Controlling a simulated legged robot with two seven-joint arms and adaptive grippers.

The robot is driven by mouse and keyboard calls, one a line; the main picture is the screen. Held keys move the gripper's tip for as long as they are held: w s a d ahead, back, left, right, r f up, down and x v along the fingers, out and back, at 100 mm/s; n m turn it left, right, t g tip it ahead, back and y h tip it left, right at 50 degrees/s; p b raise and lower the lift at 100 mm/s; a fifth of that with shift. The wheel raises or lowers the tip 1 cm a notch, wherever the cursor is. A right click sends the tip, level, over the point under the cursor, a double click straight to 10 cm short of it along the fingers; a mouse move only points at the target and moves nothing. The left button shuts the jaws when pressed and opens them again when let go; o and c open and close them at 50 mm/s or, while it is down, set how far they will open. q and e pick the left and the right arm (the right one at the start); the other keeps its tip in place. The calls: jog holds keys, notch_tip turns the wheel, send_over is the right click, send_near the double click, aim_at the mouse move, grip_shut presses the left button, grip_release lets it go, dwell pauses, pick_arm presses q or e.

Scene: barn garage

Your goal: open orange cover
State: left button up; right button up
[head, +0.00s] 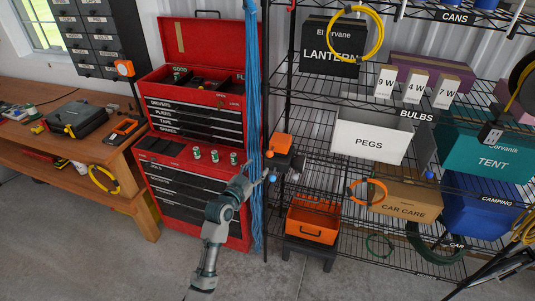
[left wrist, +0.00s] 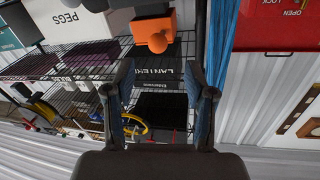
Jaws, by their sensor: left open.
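The orange cover (head: 280,143) is a small orange block on a dark housing at the left post of the wire rack, just right of the blue hanging strands. It looks closed, but I cannot be sure. In the left wrist view the orange part (left wrist: 152,28) shows near the top, with a round orange knob (left wrist: 157,42). My left gripper (head: 265,178) is below and slightly left of the cover, apart from it. In the left wrist view its two fingers (left wrist: 160,78) are spread with nothing held between them. My right gripper is not in view.
Blue strands (head: 252,120) hang close to my left gripper. A red tool chest (head: 200,185) stands left. The wire rack (head: 330,95) holds a pegs box (head: 370,143) and other boxes. An orange bin (head: 313,225) sits below the cover. Floor in front is clear.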

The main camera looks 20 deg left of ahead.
aim_at(270, 153)
pick_arm(q)
jog(key=x, duration=0.3)
jog(key=d+x, duration=0.1)
jog(key=x, duration=0.2)
jog(key=shift+d+r, duration=0.15)
jog(key=shift+d, duration=0.15)
jog(key=w, duration=0.2)
jog(key=shift+w+a, duration=0.3)
jog(key=shift+w, duration=0.05)
jog(key=shift+w+a+f, duration=0.25)
jog(key=shift+a, duration=0.15)
jog(key=shift+d+r, duration=0.1)
jog(key=shift+d, duration=0.25)
jog(key=shift+c, duration=1)
jog(key=shift+d, duration=0.25)
jog(key=c, duration=0.4)
jog(key=shift+d, duration=0.15)
jog(key=c, duration=0.4)
grip_shut()
jog(key=shift+a, duration=0.2)
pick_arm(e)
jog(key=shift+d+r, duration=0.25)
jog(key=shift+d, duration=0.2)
